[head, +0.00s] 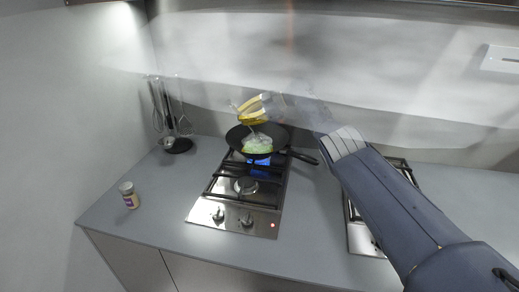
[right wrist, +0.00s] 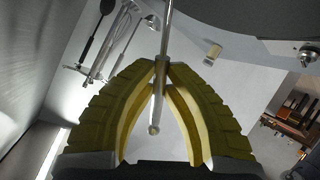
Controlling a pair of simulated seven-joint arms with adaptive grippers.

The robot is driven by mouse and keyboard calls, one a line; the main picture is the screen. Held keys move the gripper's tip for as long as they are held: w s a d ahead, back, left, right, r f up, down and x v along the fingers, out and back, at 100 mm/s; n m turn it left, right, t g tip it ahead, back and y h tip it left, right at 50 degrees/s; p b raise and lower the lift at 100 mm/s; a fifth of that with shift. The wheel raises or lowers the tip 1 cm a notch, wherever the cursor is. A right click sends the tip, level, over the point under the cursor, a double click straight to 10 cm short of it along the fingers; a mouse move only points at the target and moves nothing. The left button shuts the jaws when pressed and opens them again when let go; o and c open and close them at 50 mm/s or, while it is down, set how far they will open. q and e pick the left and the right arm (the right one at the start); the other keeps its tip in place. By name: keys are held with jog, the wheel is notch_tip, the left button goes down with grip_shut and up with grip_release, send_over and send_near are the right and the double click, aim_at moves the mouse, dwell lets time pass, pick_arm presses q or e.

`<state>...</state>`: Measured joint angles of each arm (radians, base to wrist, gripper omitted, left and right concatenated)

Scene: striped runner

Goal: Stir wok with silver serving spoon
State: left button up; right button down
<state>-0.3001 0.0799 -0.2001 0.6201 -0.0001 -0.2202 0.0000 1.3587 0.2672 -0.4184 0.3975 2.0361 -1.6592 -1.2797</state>
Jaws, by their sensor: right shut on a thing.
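The black wok (head: 237,139) stands on the back burner of the left hob, its handle pointing right. Pale green and yellow food (head: 258,144) lies in it. My right gripper (head: 254,108), with yellow fingers, is over the wok. In the right wrist view its fingers are shut on the thin silver handle of the serving spoon (right wrist: 161,80). The spoon's bowl end is not clear in either view; in the head view the handle runs down toward the food. My left gripper is not in view.
A utensil stand (head: 180,146) with hanging tools is at the back left by the wall. A small jar (head: 129,195) stands on the left counter. A second hob (head: 360,240) is partly behind my right arm. Blue flame (head: 260,160) shows below the wok.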

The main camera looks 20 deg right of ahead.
jog(key=shift+s+a, duration=0.85)
jog(key=shift+s, duration=2)
notch_tip(320, 180, up, 9)
jog(key=s+a, duration=0.1)
jog(key=a, duration=0.1)
jog(key=shift+s, duration=0.35)
dwell(0.4)
jog(key=shift+r, duration=0.15)
notch_tip(320, 180, up, 4)
jog(key=shift+f, duration=0.1)
dwell(0.7)
jog(key=shift+f, duration=0.1)
dwell(0.4)
